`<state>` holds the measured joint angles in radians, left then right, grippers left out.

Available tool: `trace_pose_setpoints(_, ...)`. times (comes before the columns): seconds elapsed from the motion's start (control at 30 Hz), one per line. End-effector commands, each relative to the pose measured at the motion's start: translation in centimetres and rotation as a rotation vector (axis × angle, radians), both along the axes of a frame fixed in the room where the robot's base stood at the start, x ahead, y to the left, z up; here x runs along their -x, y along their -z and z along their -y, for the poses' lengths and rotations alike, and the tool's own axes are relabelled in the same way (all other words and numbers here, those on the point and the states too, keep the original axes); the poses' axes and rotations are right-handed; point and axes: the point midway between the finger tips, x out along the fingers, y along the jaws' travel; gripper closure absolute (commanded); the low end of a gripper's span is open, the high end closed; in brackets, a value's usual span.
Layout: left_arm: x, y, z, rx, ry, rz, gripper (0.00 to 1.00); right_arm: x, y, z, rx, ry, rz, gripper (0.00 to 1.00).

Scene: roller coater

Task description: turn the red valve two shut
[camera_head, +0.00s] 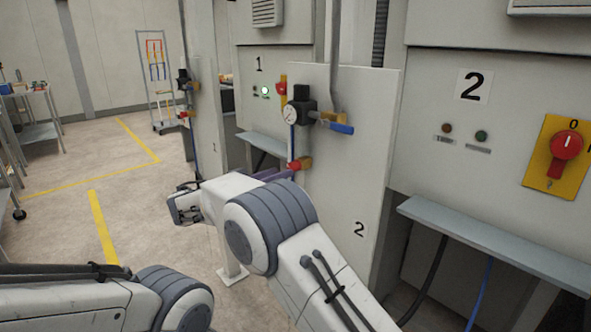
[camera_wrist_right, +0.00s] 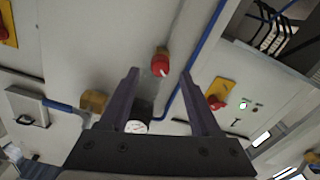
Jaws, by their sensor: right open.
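The red valve (camera_head: 296,164) sits low on the upright panel marked 2, on a brass-coloured body at the lower end of a blue pipe. In the right wrist view the red valve (camera_wrist_right: 160,67) shows between my right fingertips, seemingly at or just beyond them; contact is not clear. My right gripper (camera_wrist_right: 161,76) is open and empty, its dark purple fingers on either side of the valve. In the head view its fingers (camera_head: 275,175) are mostly hidden behind my right arm.
Above the valve are a pressure gauge (camera_head: 290,114) and a blue-handled valve (camera_head: 341,128). A yellow plate with a red rotary switch (camera_head: 566,146) is at the right. A grey ledge (camera_head: 495,242) juts out below it.

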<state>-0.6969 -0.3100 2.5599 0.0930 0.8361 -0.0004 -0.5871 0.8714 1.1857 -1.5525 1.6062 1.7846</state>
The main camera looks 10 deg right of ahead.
Motion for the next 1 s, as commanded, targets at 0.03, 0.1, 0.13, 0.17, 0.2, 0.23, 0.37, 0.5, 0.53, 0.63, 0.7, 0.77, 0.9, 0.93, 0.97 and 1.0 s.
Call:
trace_pose_setpoints(0.03, 0.0, -0.3, 0.0, 0.000, 0.000, 0.000, 0.50, -0.6, -0.1, 1.0, 0.000, 0.003, -0.001, 0.36)
trace_pose_setpoints(0.1, 0.0, -0.5, 0.0, 0.000, 0.000, 0.000, 0.50, -1.3, -0.1, 2.2, 0.001, 0.003, 0.000, 0.36)
trace_pose_setpoints(0.13, 0.0, -0.6, 0.0, 0.000, 0.000, 0.000, 0.50, -1.6, -0.1, 2.7, 0.000, 0.002, -0.001, 0.36)
trace_pose_setpoints(0.17, 0.0, -0.7, 0.0, 0.000, 0.000, 0.000, 0.50, -1.8, -0.1, 3.1, 0.000, 0.003, -0.001, 0.36)
trace_pose_setpoints(0.2, 0.0, -0.7, 0.0, 0.000, 0.000, 0.000, 0.50, -2.2, -0.1, 3.7, 0.001, 0.003, -0.002, 0.36)
trace_pose_setpoints(0.23, 0.0, -0.8, 0.0, 0.000, 0.000, 0.000, 0.50, -2.4, 0.0, 4.0, 0.001, 0.002, -0.002, 0.36)
trace_pose_setpoints(0.37, 0.0, -1.0, 0.0, 0.000, 0.000, 0.000, 0.50, -3.2, 0.0, 5.2, 0.001, 0.001, -0.002, 0.36)
trace_pose_setpoints(0.5, 0.0, -1.1, 0.0, 0.000, 0.000, 0.000, 0.50, -3.6, 0.0, 5.8, 0.001, 0.000, -0.002, 0.36)
trace_pose_setpoints(0.53, 0.0, -1.1, 0.0, 0.000, 0.000, 0.000, 0.50, -3.6, 0.0, 5.9, 0.001, -0.001, -0.002, 0.36)
trace_pose_setpoints(0.63, 0.0, -1.0, 0.0, 0.000, 0.000, 0.000, 0.50, -3.6, 0.1, 5.9, 0.001, -0.001, -0.002, 0.36)
trace_pose_setpoints(0.7, 0.0, -1.0, 0.0, 0.000, 0.000, 0.000, 0.50, -3.6, 0.1, 5.9, 0.001, -0.001, -0.002, 0.36)
trace_pose_setpoints(0.77, 0.0, -1.0, 0.0, 0.000, 0.000, 0.000, 0.50, -3.6, 0.1, 5.9, 0.001, -0.001, -0.002, 0.36)
trace_pose_setpoints(0.9, 0.0, -1.0, 0.0, 0.000, 0.000, 0.000, 0.50, -3.6, 0.1, 5.8, 0.001, -0.001, -0.002, 0.90)
trace_pose_setpoints(0.93, 0.0, -1.0, 0.0, 0.000, 0.000, 0.000, 0.50, -3.6, 0.1, 5.8, 0.001, -0.001, -0.003, 1.00)
trace_pose_setpoints(0.97, 0.0, -1.0, 0.0, 0.000, 0.000, 0.000, 0.50, -3.6, 0.1, 5.8, 0.001, -0.001, -0.003, 1.00)
trace_pose_setpoints(1.0, 0.0, -1.0, 0.0, 0.000, 0.000, 0.000, 0.50, -3.6, 0.1, 5.8, 0.001, -0.001, -0.003, 1.00)
